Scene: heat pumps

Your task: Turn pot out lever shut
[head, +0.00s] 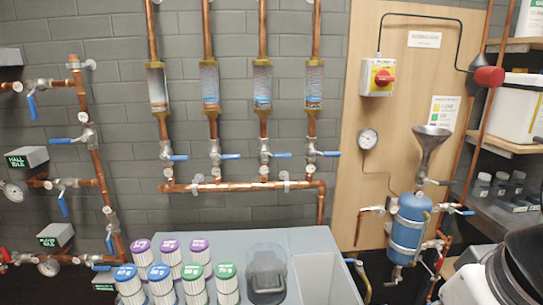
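A blue dosing pot (408,230) with a steel funnel (431,142) above it hangs on the wooden board at the right. A valve with a blue lever (461,209) sits at the pot's upper right, and the lever points right, roughly level. Another small blue lever (353,261) shows at the lower left of the pot, beside a copper pipe. More valves sit below and to the right of the pot, small and partly hidden. I cannot read which lever is the pot outlet. My gripper is not clearly in view; only a white and black part of my arm shows at the lower right.
Copper pipes with blue-levered valves run along the brick wall. Shelves (503,144) with tubs stand at the right.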

